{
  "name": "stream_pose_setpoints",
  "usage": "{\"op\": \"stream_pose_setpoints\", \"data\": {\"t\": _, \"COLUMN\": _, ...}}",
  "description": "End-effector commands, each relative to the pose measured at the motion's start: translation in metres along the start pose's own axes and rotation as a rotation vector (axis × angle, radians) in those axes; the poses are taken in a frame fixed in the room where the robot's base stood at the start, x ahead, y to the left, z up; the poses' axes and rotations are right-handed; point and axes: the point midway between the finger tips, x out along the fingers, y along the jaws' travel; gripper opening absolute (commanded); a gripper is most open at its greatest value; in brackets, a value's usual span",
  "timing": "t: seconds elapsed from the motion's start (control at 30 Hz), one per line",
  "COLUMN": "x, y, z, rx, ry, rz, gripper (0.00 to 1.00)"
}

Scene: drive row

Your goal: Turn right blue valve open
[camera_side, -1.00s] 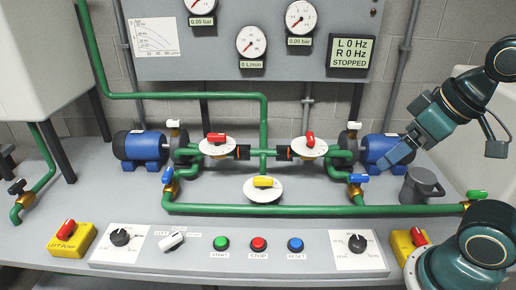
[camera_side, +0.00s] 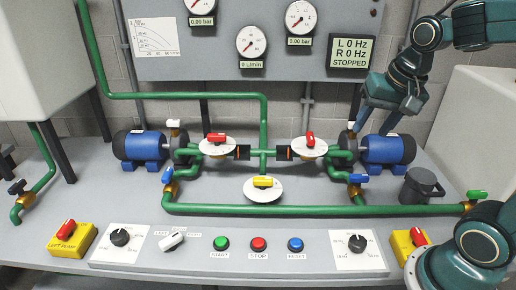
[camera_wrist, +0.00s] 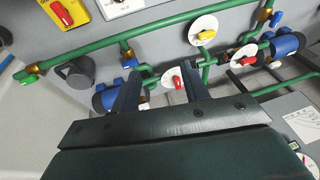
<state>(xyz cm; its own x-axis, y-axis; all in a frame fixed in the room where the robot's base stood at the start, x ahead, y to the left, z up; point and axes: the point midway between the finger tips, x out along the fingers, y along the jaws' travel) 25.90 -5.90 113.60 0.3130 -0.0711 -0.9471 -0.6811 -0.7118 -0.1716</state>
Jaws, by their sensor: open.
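The right blue valve (camera_side: 358,178) has a blue lever handle on a brass body (camera_side: 354,190), on the riser to the lower green pipe. In the wrist view its blue handle (camera_wrist: 129,63) shows just beyond one fingertip. My gripper (camera_side: 375,125) is open and empty, pointing down above the right pump, higher than the valve and apart from it in the side view. In the wrist view the gap between my fingers (camera_wrist: 162,75) frames a red-handled valve, with the blue valve off to the left.
The right blue pump (camera_side: 388,149) and white-handled valve (camera_side: 353,126) stand close below my fingers. A red valve on a white dial (camera_side: 310,143) is left of it. A grey cup (camera_side: 422,186) stands right of the blue valve. The green pipe (camera_side: 300,210) runs below.

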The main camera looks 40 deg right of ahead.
Motion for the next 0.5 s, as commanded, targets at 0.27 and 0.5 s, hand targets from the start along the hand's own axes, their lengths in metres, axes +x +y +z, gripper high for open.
{"op": "stream_pose_setpoints", "data": {"t": 0.27, "x": 0.037, "y": 0.013, "z": -0.051, "rx": 0.41, "ry": -0.047, "rz": 0.086, "gripper": 0.45}}
{"op": "stream_pose_setpoints", "data": {"t": 0.5, "x": 0.076, "y": 0.035, "z": -0.09, "rx": 0.763, "ry": -0.072, "rz": 0.162, "gripper": 0.45}}
